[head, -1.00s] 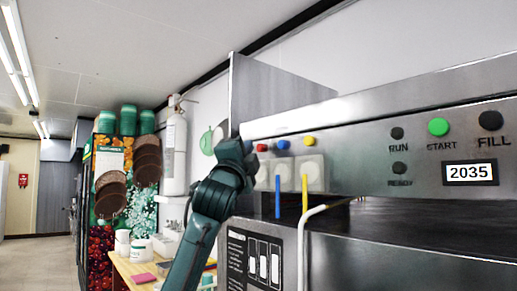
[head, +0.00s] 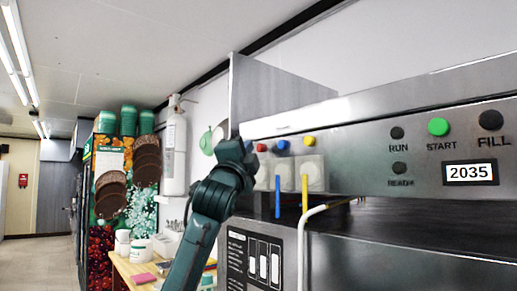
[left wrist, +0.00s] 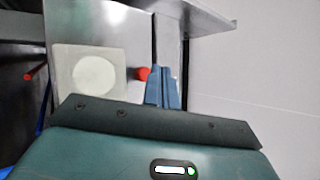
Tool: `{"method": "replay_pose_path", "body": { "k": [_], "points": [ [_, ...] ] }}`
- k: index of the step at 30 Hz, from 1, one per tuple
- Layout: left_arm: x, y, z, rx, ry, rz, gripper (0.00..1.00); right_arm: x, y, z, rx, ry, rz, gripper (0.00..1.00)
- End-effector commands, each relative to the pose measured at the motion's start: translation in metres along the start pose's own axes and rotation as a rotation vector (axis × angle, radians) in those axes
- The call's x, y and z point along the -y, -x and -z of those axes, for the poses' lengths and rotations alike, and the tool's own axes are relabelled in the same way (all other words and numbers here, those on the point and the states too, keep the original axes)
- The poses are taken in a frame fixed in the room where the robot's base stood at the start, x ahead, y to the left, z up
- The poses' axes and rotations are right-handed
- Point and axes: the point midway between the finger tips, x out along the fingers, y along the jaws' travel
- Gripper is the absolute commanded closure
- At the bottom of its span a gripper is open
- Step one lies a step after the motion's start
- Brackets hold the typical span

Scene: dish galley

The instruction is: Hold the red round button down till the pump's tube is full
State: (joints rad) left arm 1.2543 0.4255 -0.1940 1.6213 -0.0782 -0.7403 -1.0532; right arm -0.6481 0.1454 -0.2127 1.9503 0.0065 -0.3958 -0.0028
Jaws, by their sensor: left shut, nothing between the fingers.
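The red round button (head: 262,147) sits at the left of a row on the steel machine's front, beside a blue and a yellow button. In the left wrist view the red button (left wrist: 143,73) shows at the left edge of my shut, empty fingers (left wrist: 163,86). I cannot tell whether they touch or press it. In the head view my left gripper (head: 241,149) is at the panel, just left of the button. A pale pump block with a round face (left wrist: 93,74) is beside the button. A short red tube piece (left wrist: 35,73) shows further left; its fill is unclear. My right gripper is out of view.
A blue tube (head: 278,198) and a yellow tube (head: 305,192) hang below the pump blocks. A green START button (head: 438,127) and dark lamps are further right. A grey upright panel (head: 270,95) rises behind the buttons. A wooden table (head: 122,269) with jars stands left.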

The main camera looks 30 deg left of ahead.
Motion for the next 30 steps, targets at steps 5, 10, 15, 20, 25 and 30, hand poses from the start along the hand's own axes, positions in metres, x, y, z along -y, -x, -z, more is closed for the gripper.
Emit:
{"method": "replay_pose_path", "body": {
  "k": [5, 10, 15, 20, 25, 30],
  "points": [
    [-0.0021, -0.0029, 0.0021, 0.000, -0.001, -0.001, 1.00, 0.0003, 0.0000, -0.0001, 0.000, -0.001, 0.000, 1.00],
    [-0.0042, -0.0060, 0.0045, 0.000, 0.000, 0.000, 1.00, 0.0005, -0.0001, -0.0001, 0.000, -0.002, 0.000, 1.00],
    [-0.0042, -0.0060, 0.0045, 0.000, 0.000, 0.000, 1.00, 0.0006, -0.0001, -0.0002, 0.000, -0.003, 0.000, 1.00],
    [-0.0043, -0.0061, 0.0046, 0.000, 0.000, 0.000, 1.00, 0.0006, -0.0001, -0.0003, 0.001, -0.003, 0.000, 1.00],
    [-0.0052, -0.0073, 0.0053, 0.000, 0.001, 0.000, 1.00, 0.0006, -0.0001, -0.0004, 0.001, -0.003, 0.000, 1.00],
    [-0.0062, -0.0087, 0.0064, 0.000, 0.001, 0.000, 1.00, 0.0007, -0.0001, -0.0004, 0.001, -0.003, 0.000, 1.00]
  ]
}}
